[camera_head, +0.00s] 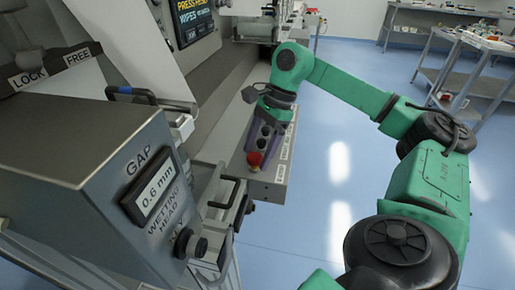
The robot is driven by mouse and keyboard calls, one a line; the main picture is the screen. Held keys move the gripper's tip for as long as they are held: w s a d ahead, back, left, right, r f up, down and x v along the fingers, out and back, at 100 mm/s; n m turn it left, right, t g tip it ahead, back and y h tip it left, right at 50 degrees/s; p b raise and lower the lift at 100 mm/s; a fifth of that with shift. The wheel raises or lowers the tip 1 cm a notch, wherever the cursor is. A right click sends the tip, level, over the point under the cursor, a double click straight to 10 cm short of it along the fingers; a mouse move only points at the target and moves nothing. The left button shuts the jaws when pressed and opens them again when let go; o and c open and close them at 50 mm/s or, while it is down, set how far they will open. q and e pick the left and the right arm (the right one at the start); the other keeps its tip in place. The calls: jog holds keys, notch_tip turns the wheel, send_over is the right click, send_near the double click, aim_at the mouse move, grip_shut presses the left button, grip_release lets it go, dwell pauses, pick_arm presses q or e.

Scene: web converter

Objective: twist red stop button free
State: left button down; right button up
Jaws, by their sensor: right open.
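The red stop button (254,159) stands at the near end of a narrow control strip on the machine's ledge. Darker round buttons (264,136) sit in a row behind it on the same strip. My right gripper (250,95) is open above the far part of the strip, beyond the red button and apart from it. The green right arm comes in from the right. My left gripper is not in view.
A grey box marked GAP (90,170) with a small display and a black knob (190,243) fills the near left. A black handle (228,192) juts out beside the ledge. A lit screen (193,20) is above. Blue floor (300,215) is clear to the right; work tables (460,60) stand far back.

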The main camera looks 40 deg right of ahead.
jog(key=shift+f, duration=0.1)
grip_shut()
jog(key=shift+s+f+m+t+h+b, duration=0.15)
jog(key=shift+m+t+b, duration=0.15)
jog(key=shift+m+b, duration=0.5)
jog(key=shift+w+f+m+t+h+b, duration=0.15)
jog(key=shift+m+t+b, duration=0.15)
jog(key=shift+m+b, duration=0.5)
jog(key=shift+s+r+m+t+b, duration=0.15)
jog(key=shift+m+b, duration=0.15)
jog(key=shift+m, duration=0.25)
jog(key=shift+s+m+t+b, duration=0.15)
jog(key=shift+m+b, duration=0.15)
jog(key=shift+m, duration=0.25)
jog(key=shift+w+a+r+m+t+h+b, duration=0.1)
jog(key=shift+m+t+h+b, duration=0.25)
jog(key=shift+m, duration=0.45)
grip_release()
jog(key=shift+r, duration=0.2)
